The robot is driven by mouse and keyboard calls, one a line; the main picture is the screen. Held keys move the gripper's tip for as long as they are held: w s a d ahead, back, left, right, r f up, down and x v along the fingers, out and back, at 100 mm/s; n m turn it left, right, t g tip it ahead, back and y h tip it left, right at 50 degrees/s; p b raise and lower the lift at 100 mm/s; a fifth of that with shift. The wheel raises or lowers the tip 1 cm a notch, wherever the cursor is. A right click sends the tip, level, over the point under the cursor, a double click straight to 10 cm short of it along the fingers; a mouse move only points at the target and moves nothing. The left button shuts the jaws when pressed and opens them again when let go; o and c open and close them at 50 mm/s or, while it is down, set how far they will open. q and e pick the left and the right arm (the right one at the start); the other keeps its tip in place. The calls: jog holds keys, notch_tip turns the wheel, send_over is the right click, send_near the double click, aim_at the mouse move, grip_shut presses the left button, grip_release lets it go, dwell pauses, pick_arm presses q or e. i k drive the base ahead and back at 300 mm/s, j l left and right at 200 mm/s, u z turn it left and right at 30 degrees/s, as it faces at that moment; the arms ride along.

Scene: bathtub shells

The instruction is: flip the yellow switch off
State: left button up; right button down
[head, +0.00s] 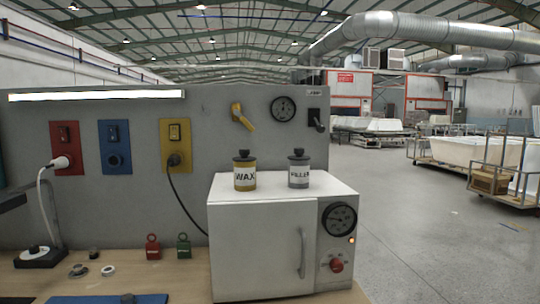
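The yellow switch plate (166,141) is on the grey back panel, rightmost of three coloured plates. It has a small switch (174,131) in its upper part; whether it is up or down is too small to tell. Below it a dark plug (174,160) sits in the socket, and its black cable runs down behind the white oven (254,245). A yellow lever handle (242,117) is also on the panel, farther right. Neither of my grippers is in view.
The red plate (66,147) holds a white plug; the blue plate's socket (114,160) is empty. WAX (245,172) and FILLER (298,170) cans stand on the oven, whose small orange light (352,240) glows. Red (153,248) and green (184,247) padlocks are on the bench.

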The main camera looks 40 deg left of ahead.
aim_at(174, 134)
jog(key=u, duration=1.95)
